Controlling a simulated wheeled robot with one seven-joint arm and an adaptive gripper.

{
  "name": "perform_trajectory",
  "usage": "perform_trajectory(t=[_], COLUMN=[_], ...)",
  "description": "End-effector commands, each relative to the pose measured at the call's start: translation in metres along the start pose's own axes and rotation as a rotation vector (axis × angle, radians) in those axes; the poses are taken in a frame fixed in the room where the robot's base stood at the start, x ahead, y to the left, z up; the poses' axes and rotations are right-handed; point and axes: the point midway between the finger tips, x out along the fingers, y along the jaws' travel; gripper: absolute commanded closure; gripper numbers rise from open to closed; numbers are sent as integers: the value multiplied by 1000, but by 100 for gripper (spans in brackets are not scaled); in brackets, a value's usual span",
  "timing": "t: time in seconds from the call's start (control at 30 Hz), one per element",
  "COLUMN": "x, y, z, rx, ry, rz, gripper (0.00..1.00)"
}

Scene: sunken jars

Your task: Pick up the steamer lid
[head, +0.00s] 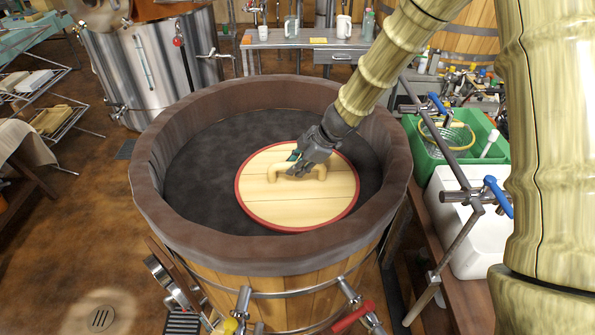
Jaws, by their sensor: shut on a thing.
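The steamer lid (300,207) is a round, pale wooden disc with a red rim and a raised wooden handle (282,172). It is inside a large wooden tub (150,184), over the tub's dark inner surface. I cannot tell whether it rests on that surface or is held just above it. My gripper (297,168) reaches down from the upper right and is shut on the lid's handle. The gripper hides part of the handle.
The tub's thick brown rim surrounds the lid. Taps stick out at the tub's front. A green crate (490,150) and a white container (465,240) stand close on the right. A steel tank (150,65) stands behind left.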

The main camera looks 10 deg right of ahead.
Motion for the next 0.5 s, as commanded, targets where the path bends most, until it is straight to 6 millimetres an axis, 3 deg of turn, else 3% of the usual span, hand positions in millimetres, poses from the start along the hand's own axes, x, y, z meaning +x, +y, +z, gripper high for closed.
perform_trajectory(t=[0.5], x=[-47], y=[15], z=[-26], rx=[-3], ry=[-3], rz=[4], gripper=[100])
